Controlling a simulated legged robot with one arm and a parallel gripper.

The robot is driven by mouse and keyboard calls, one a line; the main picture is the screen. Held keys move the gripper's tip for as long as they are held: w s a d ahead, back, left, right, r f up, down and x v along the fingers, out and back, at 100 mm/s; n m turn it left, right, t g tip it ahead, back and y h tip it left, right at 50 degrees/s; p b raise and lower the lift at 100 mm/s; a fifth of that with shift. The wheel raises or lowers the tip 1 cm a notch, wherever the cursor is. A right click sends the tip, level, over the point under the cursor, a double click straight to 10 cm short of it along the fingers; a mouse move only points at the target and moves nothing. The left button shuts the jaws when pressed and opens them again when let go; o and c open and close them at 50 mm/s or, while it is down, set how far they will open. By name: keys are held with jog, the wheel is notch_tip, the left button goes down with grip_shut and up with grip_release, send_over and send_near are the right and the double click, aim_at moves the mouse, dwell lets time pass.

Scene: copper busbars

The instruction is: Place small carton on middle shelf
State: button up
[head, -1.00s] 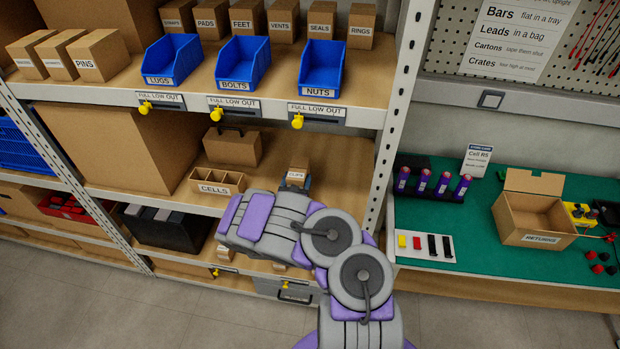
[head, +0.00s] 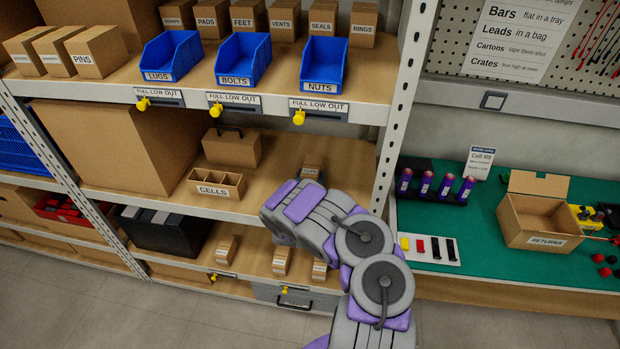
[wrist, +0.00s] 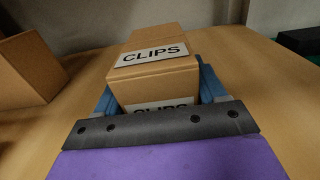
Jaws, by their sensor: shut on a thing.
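The small carton (wrist: 155,55), brown and labelled CLIPS, is between the blue fingers of my gripper (wrist: 158,85) in the wrist view. My gripper is shut on it. In the head view the carton (head: 312,171) shows just past my arm, at the right part of the middle shelf (head: 335,155). The carton looks upright and over the shelf board. Its underside is hidden, so I cannot tell whether it touches the board. My arm hides the gripper in the head view.
On the middle shelf, a CELLS tray (head: 216,187), a handled case (head: 232,148) and a large box (head: 115,145) stand to the left. A shelf upright (head: 396,120) bounds the right. Several small cartons (head: 281,262) stand on the shelf below. Bare board surrounds the carton.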

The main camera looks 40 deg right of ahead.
jog(key=shift+d, duration=0.25)
jog(key=o, duration=0.9)
jog(key=shift+d+f, duration=0.1)
jog(key=shift+d, duration=0.25)
jog(key=o, duration=0.3)
jog(key=shift+a, duration=0.2)
jog(key=shift+a+r, duration=0.2)
jog(key=shift+a, duration=0.2)
jog(key=p+v, duration=0.3)
jog(key=v, duration=0.7)
jog(key=shift+s+a+p, duration=0.25)
jog(key=shift+s+p, duration=0.05)
jog(key=shift+p, duration=0.1)
jog(key=shift+s+a, duration=0.2)
jog(key=shift+s, duration=0.15)
jog(key=shift+d, duration=0.1)
jog(key=shift+f, duration=0.1)
